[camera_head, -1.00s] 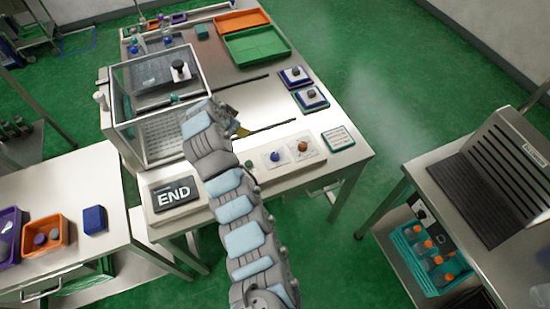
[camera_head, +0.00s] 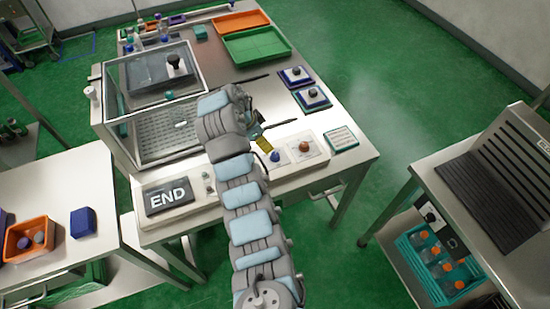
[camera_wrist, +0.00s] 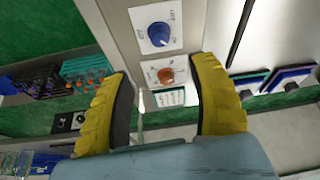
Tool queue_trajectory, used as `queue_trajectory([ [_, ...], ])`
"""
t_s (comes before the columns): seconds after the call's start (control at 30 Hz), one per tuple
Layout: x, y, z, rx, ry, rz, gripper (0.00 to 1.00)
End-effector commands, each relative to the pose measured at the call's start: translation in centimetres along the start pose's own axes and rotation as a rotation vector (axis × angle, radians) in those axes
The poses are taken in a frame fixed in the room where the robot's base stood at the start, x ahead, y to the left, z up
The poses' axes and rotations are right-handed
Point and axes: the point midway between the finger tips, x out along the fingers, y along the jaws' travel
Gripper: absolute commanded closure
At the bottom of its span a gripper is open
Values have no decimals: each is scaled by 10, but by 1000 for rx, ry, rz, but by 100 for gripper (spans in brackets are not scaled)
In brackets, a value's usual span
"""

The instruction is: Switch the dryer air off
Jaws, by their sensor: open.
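A blue knob (camera_head: 274,156) and an orange knob (camera_head: 304,147) sit on white label plates along the front panel of the steel bench. In the wrist view the blue knob (camera_wrist: 160,34) is nearer the top, and the orange knob (camera_wrist: 166,75) shows between the fingers. The lettering is too small to tell which knob is the dryer air. My gripper (camera_head: 262,138) is above the panel, just behind and left of the blue knob. In the wrist view my gripper (camera_wrist: 166,70) has its yellow fingers wide apart with nothing between them, apart from both knobs.
A clear-walled box (camera_head: 160,100) stands left of my arm. A teal-edged card (camera_head: 341,138) lies right of the orange knob. Two black-knobbed pads (camera_head: 313,97) lie behind it. A green tray (camera_head: 257,45) is at the back.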

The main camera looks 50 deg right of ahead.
Motion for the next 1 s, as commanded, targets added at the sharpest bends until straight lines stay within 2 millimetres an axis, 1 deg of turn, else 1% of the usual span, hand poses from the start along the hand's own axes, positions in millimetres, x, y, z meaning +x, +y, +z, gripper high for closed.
queue_trajectory([
  [0.03, 13, 0, 2, 2, -1, 0, 40],
  [0.07, 14, 1, 0, 0, 0, 2, 40],
  [0.3, 56, 1, 0, 1, -1, 6, 40],
  [0.53, 92, 1, 0, 0, -1, 4, 40],
  [0.7, 109, 1, 0, 0, -1, 3, 40],
  [0.8, 116, 0, 0, 0, -1, 1, 40],
  [1.0, 120, 0, 0, 0, 0, -1, 40],
])
